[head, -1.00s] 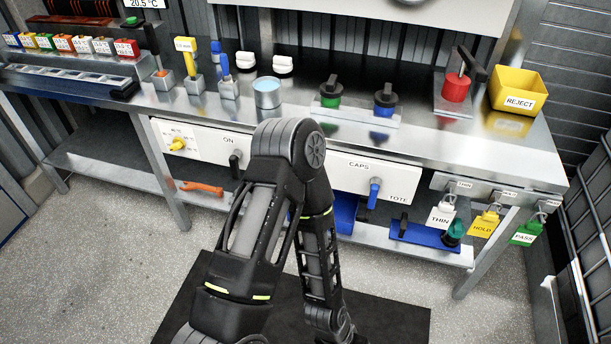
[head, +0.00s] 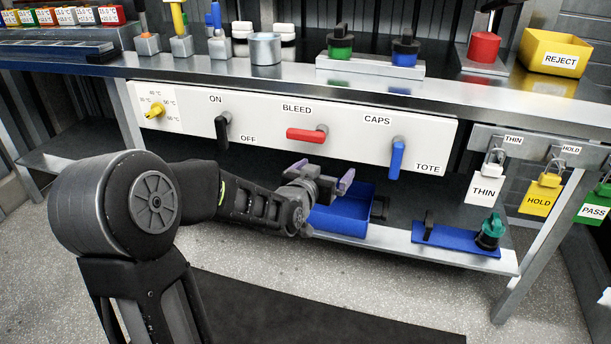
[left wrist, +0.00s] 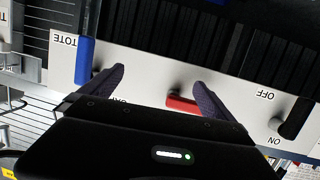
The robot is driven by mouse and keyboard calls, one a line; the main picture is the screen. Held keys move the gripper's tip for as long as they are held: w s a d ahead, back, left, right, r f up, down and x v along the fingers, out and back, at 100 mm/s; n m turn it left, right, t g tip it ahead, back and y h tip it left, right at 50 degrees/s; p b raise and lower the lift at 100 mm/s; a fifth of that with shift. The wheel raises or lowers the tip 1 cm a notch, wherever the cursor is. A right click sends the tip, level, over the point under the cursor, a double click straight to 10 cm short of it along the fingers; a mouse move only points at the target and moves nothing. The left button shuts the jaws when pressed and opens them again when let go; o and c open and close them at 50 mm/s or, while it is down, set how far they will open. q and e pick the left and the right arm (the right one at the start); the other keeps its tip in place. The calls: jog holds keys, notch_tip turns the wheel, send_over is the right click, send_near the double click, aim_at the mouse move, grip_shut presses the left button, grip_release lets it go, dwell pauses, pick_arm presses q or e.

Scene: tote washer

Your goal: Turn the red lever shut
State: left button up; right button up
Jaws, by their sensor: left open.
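The red lever (head: 305,135) is on the white panel (head: 350,165) under the label BLEED. It lies level, pointing left from its pivot. My left gripper (head: 322,178) is open and empty, below and in front of the red lever, apart from it in the head view. In the left wrist view my left gripper's two fingers (left wrist: 160,88) are spread, and the red lever (left wrist: 182,103) shows beside the right-hand finger, partly hidden by it. My right gripper is not in view.
A black lever (head: 222,130) hangs at ON/OFF to the left, and a blue lever (head: 397,158) hangs at CAPS/TOTE to the right. A blue bin (head: 343,222) sits on the shelf below. Tags hang at the right, including a white THIN tag (head: 485,189).

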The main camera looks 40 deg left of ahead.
aim_at(304, 138)
pick_arm(q)
jog(key=s+a+r+n+t+y+b, duration=0.1)
jog(key=s+a+r+t+y+b, duration=0.1)
jog(key=a+r+b, duration=0.2)
jog(key=a, duration=0.2)
jog(key=shift+s+a+r, duration=0.2)
jog(key=shift+a, duration=0.2)
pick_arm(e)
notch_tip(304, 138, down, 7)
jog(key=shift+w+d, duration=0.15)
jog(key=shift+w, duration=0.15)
pick_arm(q)
jog(key=shift+w, duration=0.1)
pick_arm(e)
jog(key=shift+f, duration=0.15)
pick_arm(q)
jog(key=shift+w+a+f+b, duration=0.1)
jog(key=shift+w+b, duration=0.15)
jog(key=shift+b, duration=0.1)
jog(key=b+x, duration=0.1)
jog(key=x, duration=0.5)
jog(key=shift+a, duration=0.1)
jog(key=shift+w+a, duration=0.2)
jog(key=shift+w, duration=0.3)
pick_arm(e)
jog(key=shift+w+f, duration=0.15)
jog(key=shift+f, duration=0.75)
